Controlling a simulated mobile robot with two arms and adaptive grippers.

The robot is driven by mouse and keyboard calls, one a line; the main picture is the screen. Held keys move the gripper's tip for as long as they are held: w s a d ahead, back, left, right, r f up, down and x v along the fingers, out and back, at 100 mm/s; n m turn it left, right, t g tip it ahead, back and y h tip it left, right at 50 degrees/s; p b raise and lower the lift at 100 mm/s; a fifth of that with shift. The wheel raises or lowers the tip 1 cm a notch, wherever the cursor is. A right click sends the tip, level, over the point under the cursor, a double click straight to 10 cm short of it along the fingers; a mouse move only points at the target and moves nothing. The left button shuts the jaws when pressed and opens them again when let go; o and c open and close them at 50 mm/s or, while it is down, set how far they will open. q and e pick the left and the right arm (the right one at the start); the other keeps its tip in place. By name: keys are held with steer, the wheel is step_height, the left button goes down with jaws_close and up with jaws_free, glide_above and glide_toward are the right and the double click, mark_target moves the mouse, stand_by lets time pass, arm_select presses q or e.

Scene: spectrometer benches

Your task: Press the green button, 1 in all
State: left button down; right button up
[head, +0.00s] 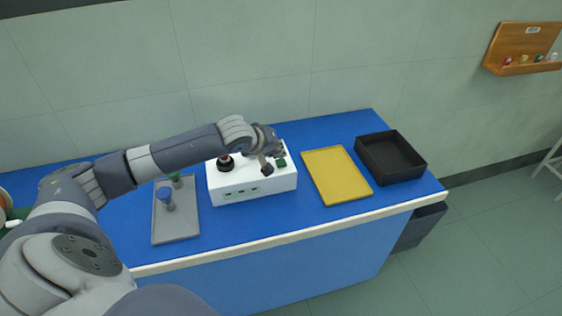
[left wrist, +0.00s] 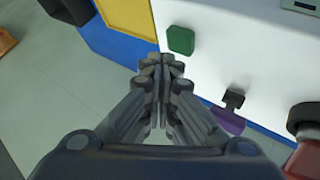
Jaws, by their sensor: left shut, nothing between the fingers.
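The green button (head: 281,163) sits on the right part of the top of a white instrument box (head: 255,189) on the blue bench. It also shows in the left wrist view (left wrist: 181,40), just beyond my fingertips and slightly to their right, with a visible gap in the picture. My left gripper (head: 274,166) is over the box top, close beside the button. In the left wrist view its fingers (left wrist: 162,68) are shut together with nothing between them. I cannot tell its exact height above the box. My right gripper is not in view.
A dark knob (head: 225,163) stands on the box's left part. A grey tray (head: 176,233) with blue- and green-topped items lies to the left. A yellow tray (head: 336,174) and a black bin (head: 391,157) lie to the right. A wooden wall rack (head: 522,43) hangs at far right.

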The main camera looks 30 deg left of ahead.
mark_target(278, 161)
arm_select(q)
steer(key=shift+f, duration=0.1)
stand_by(0.5)
steer(key=shift+f, duration=0.3)
steer(key=shift+f, duration=0.6)
stand_by(0.8)
steer(key=shift+r+p, duration=1)
steer(key=shift+p, duration=0.15)
step_height(278, 161, up, 5)
steer(key=p, duration=0.5)
